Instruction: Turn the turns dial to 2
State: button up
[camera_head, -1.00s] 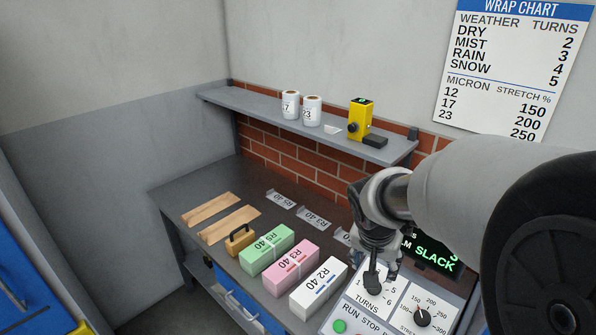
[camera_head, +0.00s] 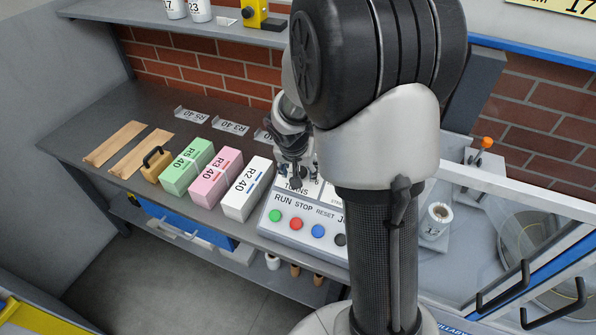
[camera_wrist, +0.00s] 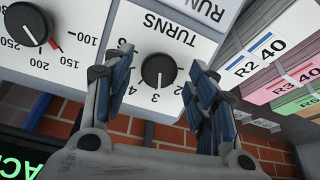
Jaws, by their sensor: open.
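The turns dial (camera_wrist: 158,70) is a round black knob on a white panel in the wrist view, seen upside down. Its white mark points down the picture toward the numerals 3 and 4; I cannot tell the exact number. My gripper (camera_wrist: 162,60) is open, with one finger on each side of the dial. I cannot tell whether either finger touches it. In the head view my gripper (camera_head: 296,180) is over the panel's turns area, and my arm and gripper hide the dial.
The stretch dial (camera_wrist: 26,24) is close to the left finger in the wrist view. Run, stop and reset buttons line the control panel's front (camera_head: 285,233). White (camera_head: 245,190), pink (camera_head: 215,175) and green (camera_head: 187,168) boxes stand to its left. A brick wall (camera_head: 205,65) rises behind.

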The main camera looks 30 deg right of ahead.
jog(key=shift+w+d+f, duration=0.15)
jog(key=shift+f, duration=0.3)
jog(key=shift+c, duration=0.2)
jog(key=c, duration=1)
jog(key=shift+r+n, duration=0.1)
jog(key=shift+n, duration=0.2)
jog(key=n, duration=0.2)
jog(key=shift+n+g+p, duration=0.3)
jog(key=shift+n+p, duration=0.1)
jog(key=shift+n+h+p, duration=0.3)
jog(key=shift+n+p, duration=0.05)
jog(key=shift+n, duration=1.65)
